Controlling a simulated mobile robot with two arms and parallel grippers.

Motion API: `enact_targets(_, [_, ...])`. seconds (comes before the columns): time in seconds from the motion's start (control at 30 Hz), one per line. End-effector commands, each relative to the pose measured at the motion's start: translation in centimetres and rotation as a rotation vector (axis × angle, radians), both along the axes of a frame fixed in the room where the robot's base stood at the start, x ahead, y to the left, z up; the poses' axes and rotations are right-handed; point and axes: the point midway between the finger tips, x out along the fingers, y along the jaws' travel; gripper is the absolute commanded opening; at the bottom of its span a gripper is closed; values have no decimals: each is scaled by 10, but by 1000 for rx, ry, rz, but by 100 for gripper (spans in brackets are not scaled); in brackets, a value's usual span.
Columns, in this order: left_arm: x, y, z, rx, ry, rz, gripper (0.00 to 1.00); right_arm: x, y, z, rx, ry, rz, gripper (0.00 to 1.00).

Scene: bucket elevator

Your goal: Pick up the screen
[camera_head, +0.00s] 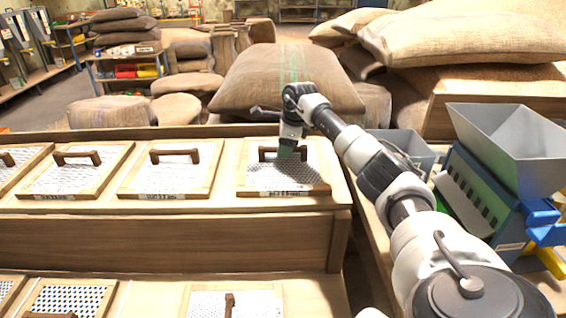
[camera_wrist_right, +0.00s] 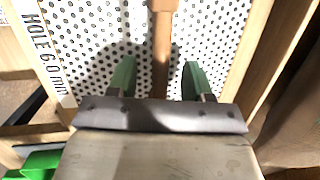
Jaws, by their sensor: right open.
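Several framed screens with wooden handles lie on the upper shelf of a wooden rack. The rightmost screen (camera_head: 262,184) is a perforated white sheet in a wooden frame, and my right gripper (camera_head: 291,152) is over it at its handle (camera_head: 268,151). In the right wrist view this screen (camera_wrist_right: 92,40) has round holes and a frame label reading "HOLE 6.0 mm". My right gripper (camera_wrist_right: 158,80) is open there, its green fingers on either side of the wooden handle (camera_wrist_right: 161,50). My left gripper is not in view.
Other screens (camera_head: 173,170) lie to the left on the same shelf, and more lie on the lower level (camera_head: 70,298). A machine with a grey hopper (camera_head: 510,150) stands at the right. Stuffed sacks (camera_head: 275,80) stand behind the rack.

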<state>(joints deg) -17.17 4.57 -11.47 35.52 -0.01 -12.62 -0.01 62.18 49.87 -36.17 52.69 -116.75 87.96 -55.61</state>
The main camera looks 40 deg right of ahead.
Motion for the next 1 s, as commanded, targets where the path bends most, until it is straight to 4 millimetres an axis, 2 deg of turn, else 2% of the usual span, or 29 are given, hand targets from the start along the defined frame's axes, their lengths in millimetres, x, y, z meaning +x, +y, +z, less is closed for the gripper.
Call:
enact_targets(0.1, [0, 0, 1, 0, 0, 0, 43, 4, 2, -14, 1, 1, 1, 50])
enact_targets(0.33, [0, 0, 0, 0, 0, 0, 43, 4, 1, -16, -1, -1, 1, 49])
enact_targets(0.6, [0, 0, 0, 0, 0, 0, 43, 4, 1, -15, 0, 0, 0, 8])
enact_targets(0.67, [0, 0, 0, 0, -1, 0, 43, 4, 1, -15, 0, 0, 0, 0])
enact_targets(1.0, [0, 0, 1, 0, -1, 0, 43, 5, 1, -14, 1, -4, 0, 0])
